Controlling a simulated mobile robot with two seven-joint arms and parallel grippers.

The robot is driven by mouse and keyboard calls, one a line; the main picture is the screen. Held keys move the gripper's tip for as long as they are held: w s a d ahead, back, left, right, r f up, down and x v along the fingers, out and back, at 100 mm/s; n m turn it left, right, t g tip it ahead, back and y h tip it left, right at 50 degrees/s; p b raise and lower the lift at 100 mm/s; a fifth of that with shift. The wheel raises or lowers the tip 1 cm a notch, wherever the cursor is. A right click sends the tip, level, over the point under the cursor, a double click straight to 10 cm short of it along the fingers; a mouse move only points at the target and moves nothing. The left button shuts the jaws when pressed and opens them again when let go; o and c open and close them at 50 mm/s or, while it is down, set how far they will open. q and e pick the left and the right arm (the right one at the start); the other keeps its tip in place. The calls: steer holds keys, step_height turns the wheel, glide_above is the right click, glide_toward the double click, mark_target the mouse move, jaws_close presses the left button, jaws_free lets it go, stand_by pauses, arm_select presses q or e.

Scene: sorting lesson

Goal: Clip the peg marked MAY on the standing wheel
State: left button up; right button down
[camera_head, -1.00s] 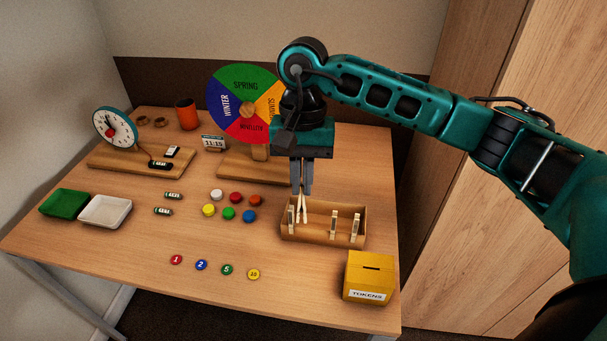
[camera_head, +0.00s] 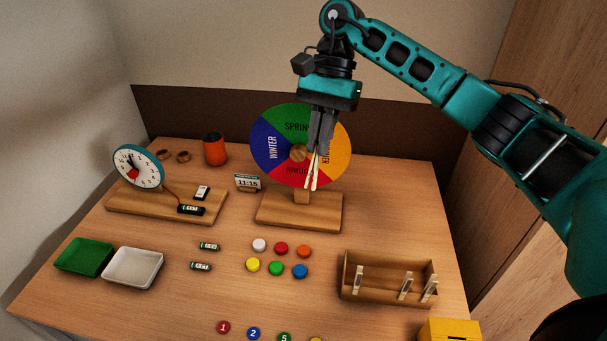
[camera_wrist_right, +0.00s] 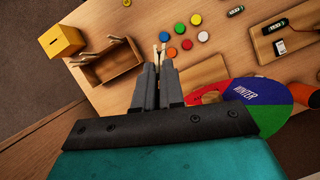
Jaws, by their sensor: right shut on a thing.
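My right gripper (camera_head: 317,150) is shut on a pale wooden clothes peg (camera_head: 313,176), which hangs down from its fingertips. The peg's lettering cannot be read. The standing wheel (camera_head: 273,135), with green, blue, red and orange season sectors, stands on a wooden base (camera_head: 275,210). In the head view the gripper and peg overlap the wheel's right part; contact cannot be told. In the right wrist view the peg (camera_wrist_right: 159,50) sticks out beyond the fingers (camera_wrist_right: 158,75), with the wheel (camera_wrist_right: 240,92) to their right. My left gripper is not in view.
A wooden peg box (camera_head: 385,292) with several pegs stands at the right front, a yellow box (camera_head: 450,330) before it. Coloured discs (camera_head: 276,268) lie mid-table. A clock (camera_head: 138,166), green tray (camera_head: 84,256) and white tray (camera_head: 133,267) are at left.

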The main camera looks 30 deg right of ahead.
steer(key=w+d+r+m+t+p, duration=0.1)
steer(key=w+d+r+m+t, duration=0.15)
steer(key=d+r+m, duration=0.4)
steer(key=w+d+r+m+t, duration=0.1)
steer(key=d+r+m+t, duration=0.3)
steer(key=d+r+m, duration=0.3)
steer(key=shift+m+g+y, duration=0.25)
steer(key=shift+m+y, duration=0.05)
steer(key=shift+m, duration=0.25)
steer(key=shift+a+r+b+x, duration=0.15)
steer(key=shift+b+x, duration=0.3)
steer(key=shift+x, duration=0.5)
steer(key=shift+a+b+x, duration=0.2)
steer(key=shift+b+x, duration=0.2)
steer(key=shift+x, duration=0.6)
steer(key=shift+a+r+b+x, duration=0.15)
steer(key=shift+b+x, duration=0.3)
steer(key=shift+x, duration=0.5)
steer(key=shift+w+p, duration=0.1)
steer(key=shift+p, duration=0.25)
steer(key=shift+p, duration=0.6)
steer(key=shift+a+f, duration=0.1)
steer(key=shift+f, duration=0.1)
steer(key=shift+w+a+f, duration=0.15)
steer(key=shift+a+f, duration=0.05)
steer(key=shift+f, duration=0.2)
steer(key=shift+w+a+f, duration=0.1)
steer(key=shift+a+f, duration=0.05)
steer(key=shift+f, duration=0.15)
